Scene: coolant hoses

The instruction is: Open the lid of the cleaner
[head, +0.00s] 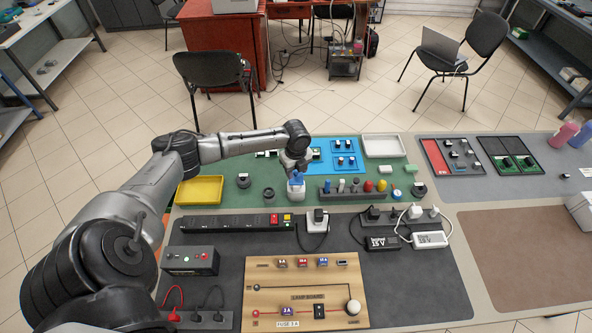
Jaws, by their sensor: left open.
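A small white container with a blue top, which looks like the cleaner (296,189), stands upright on the green mat. My left gripper (296,173) is directly above it, pointing down, with its fingers at the blue top. The fingers are open. They are small in the picture, and I cannot tell whether they touch the lid. The gripper and wrist hide part of the top. My right gripper is not in the head view.
A yellow tray (200,191) and dark round parts (244,181) lie left of the container. A dark rack (352,192) with colored pieces stands close on its right. A black power strip (237,223) and a wooden lamp board (306,292) lie nearer. A white tray (384,146) is at the back.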

